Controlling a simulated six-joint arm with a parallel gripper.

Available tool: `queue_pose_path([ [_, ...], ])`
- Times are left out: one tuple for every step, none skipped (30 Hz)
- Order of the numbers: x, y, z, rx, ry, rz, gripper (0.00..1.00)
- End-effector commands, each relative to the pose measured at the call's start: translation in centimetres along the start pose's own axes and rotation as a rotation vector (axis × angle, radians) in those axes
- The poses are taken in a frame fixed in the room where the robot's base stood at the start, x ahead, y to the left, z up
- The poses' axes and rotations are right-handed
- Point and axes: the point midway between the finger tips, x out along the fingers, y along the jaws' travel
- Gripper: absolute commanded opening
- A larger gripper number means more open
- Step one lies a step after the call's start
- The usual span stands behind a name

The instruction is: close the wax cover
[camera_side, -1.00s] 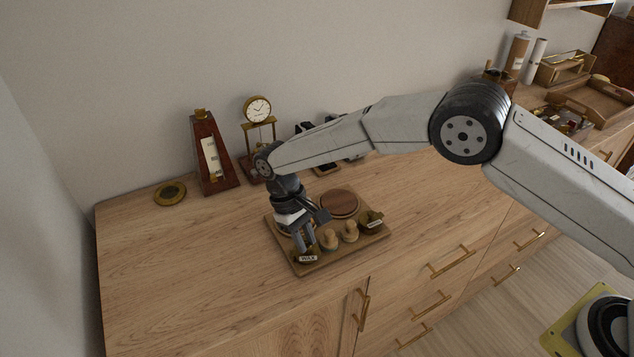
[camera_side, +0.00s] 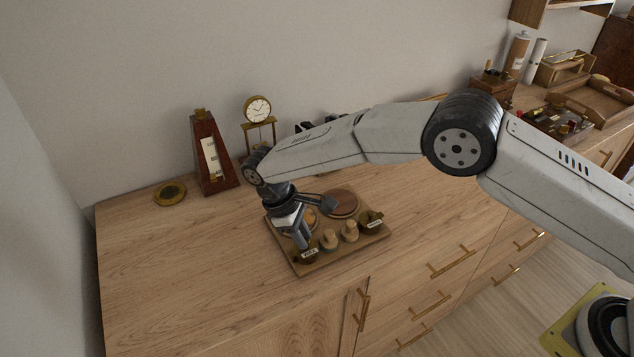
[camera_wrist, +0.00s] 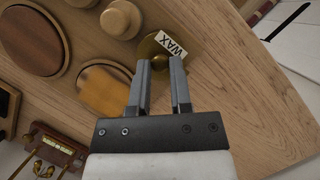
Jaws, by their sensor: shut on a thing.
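A brass piece with a white WAX label (camera_wrist: 160,52) is at the tray's front left corner; the label also shows in the side view (camera_side: 309,252). My gripper (camera_wrist: 161,68) is shut on the brass piece, with its fingers on either side of it, and it points down there in the side view (camera_side: 305,240). Beside it is a round orange-brown piece with a rim (camera_wrist: 106,92), partly behind my wrist in the side view (camera_side: 309,216). I cannot tell whether this is the wax cover or the wax itself.
The wooden tray (camera_side: 325,262) also holds a darker round wooden piece (camera_side: 340,203), two wooden knobs (camera_side: 329,239) and a second labelled brass piece (camera_side: 374,221). A metronome (camera_side: 210,160) and a clock (camera_side: 257,110) stand behind.

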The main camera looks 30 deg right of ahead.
Motion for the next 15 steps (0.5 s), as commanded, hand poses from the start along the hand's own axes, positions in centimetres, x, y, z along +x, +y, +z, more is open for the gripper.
queue_pose_path([
  [-0.04, 0.03, -0.10, -0.001, 0.005, 0.002, 0.00],
  [-0.04, 0.03, -0.10, 0.000, 0.005, 0.002, 0.00],
  [-0.04, 0.03, -0.10, 0.000, 0.005, 0.002, 0.00],
  [-0.04, 0.03, -0.10, 0.000, 0.005, 0.002, 0.00],
  [-0.04, 0.03, -0.10, 0.000, 0.005, 0.002, 0.35],
  [-0.04, 0.03, -0.09, 0.000, 0.005, 0.002, 0.47],
  [-0.04, 0.03, -0.08, 0.000, 0.004, 0.002, 0.57],
  [-0.03, 0.03, -0.08, 0.001, 0.004, 0.001, 0.60],
  [-0.03, 0.03, -0.07, 0.001, 0.004, 0.001, 0.60],
  [-0.02, 0.02, -0.06, 0.001, 0.003, 0.001, 0.60],
  [-0.02, 0.02, -0.06, 0.001, 0.003, 0.001, 0.60],
  [-0.02, 0.02, -0.05, 0.001, 0.003, 0.001, 0.60],
  [-0.02, 0.02, -0.05, 0.001, 0.003, 0.001, 0.60],
  [-0.02, 0.02, -0.04, 0.001, 0.002, 0.001, 0.60],
  [-0.01, 0.02, -0.04, 0.001, 0.002, 0.000, 0.60],
])
